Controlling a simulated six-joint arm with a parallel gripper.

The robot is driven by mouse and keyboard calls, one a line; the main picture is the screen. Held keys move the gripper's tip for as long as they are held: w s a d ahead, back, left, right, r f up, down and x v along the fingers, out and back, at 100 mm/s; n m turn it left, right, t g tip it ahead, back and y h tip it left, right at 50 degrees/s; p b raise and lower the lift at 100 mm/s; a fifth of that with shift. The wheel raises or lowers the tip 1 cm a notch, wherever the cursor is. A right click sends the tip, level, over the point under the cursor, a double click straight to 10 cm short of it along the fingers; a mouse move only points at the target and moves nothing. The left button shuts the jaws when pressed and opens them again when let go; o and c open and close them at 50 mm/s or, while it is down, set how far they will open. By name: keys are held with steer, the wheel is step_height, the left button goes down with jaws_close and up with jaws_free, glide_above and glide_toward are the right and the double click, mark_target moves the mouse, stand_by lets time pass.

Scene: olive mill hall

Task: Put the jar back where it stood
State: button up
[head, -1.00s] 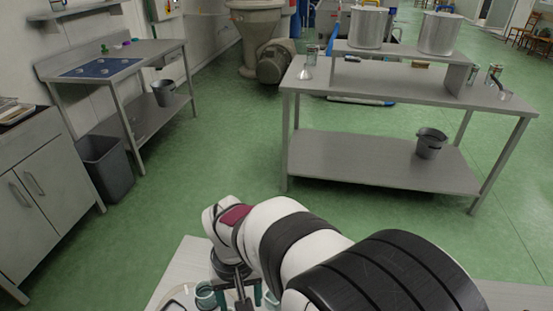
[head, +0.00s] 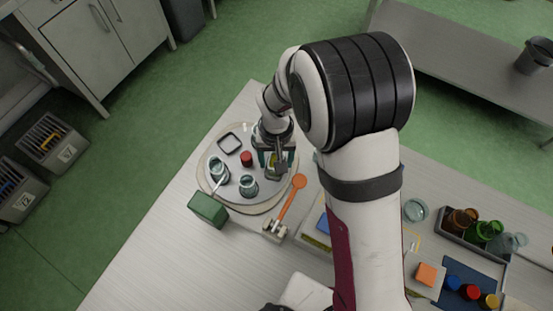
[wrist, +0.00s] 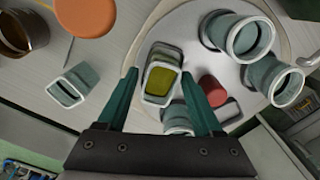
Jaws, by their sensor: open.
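A clear teal-edged jar with yellow-green contents (wrist: 158,84) stands on the round tray (head: 207,184), near its right side. It also shows in the head view (head: 273,170), partly covered by my gripper. My gripper (wrist: 158,74) is open over it, one finger on either side; contact cannot be told. Two empty-looking jars (head: 218,170) (head: 248,186) stand on the tray further left and nearer. Another glass jar (wrist: 177,120) is partly hidden by a finger in the wrist view. A separate square jar (wrist: 70,88) stands off to the left there.
A red piece (head: 246,158) and a black square outline (head: 229,143) are on the tray. A green box (head: 208,208) and an orange spoon (head: 290,195) lie close by. A rack of coloured jars (head: 480,235) is at right. My arm covers the middle of the table.

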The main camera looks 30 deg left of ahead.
mark_target(276, 159)
steer(key=c, duration=1)
steer(key=shift+r, duration=0.1)
steer(key=shift+c, duration=0.2)
steer(key=shift+r, duration=0.1)
steer(key=shift+r, duration=3.2)
steer(key=shift+w+d+f+m, duration=0.25)
steer(key=shift+w+f+m, duration=0.65)
steer(key=shift+w, duration=1.6)
steer(key=shift+w+d+f+m, duration=0.25)
steer(key=shift+w+f+m, duration=0.65)
steer(key=shift+w, duration=1.65)
steer(key=shift+w+d+f+m, duration=0.25)
steer(key=shift+w+f+m, duration=0.6)
steer(key=shift+w, duration=1.65)
